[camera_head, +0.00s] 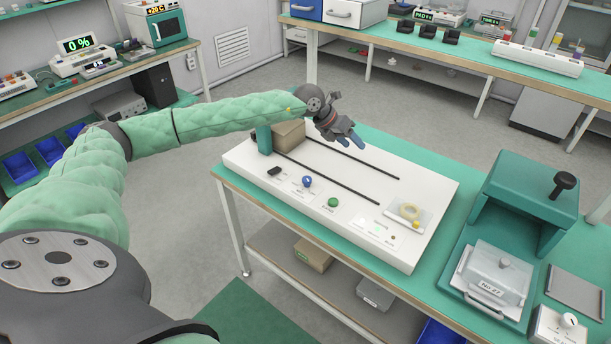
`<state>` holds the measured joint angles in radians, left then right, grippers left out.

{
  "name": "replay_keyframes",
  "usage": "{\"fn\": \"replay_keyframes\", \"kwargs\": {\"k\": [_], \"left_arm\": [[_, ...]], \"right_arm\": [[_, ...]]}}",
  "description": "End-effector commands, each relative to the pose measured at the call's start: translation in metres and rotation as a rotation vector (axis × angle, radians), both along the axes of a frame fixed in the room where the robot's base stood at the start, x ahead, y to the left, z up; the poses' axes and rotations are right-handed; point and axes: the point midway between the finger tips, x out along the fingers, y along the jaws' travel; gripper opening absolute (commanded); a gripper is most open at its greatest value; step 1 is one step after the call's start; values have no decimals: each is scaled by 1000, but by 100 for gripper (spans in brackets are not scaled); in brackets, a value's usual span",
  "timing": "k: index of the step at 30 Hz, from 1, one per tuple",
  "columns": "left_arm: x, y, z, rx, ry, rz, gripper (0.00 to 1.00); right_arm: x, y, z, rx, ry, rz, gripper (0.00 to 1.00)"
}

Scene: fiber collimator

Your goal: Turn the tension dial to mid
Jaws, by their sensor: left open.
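Two dials could be the tension dial; their labels are too small to read. A blue knob (307,181) stands on the white slab-like device (345,230) on the middle table. A small white box with a round knob (569,320) stands at the table's lower right. My left gripper (353,139) is open and empty, with blue-tipped fingers, over the far side of the white device. It is apart from both knobs. My right gripper is out of view.
A brown block (289,134) sits behind. A teal press (524,200), a lidded box (494,274) and a grey plate (577,290) stand right.

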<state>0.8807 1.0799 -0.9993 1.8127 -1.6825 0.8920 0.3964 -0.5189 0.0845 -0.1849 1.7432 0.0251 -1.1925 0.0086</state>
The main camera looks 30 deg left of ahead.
Motion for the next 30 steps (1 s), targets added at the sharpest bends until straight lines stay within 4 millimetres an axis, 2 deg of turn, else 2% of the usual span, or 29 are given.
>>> {"fn": "replay_keyframes", "kwargs": {"k": [3, 6, 12, 16, 20, 25, 30], "left_arm": [[-14, 33, -25, 168, 125, 19, 52], [-30, 59, -39, 300, 234, 45, 52], [-62, 94, -49, 476, 420, 102, 52], [-75, 103, -49, 518, 494, 129, 52], [-77, 104, -52, 517, 510, 156, 52], [-77, 103, -66, 515, 510, 156, 52], [-77, 103, -89, 513, 511, 155, 52]], "right_arm": [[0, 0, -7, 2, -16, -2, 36], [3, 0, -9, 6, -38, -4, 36], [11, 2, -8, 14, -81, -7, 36], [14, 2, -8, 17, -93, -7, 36], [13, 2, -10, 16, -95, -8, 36], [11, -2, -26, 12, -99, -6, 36], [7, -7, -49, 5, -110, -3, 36]]}}
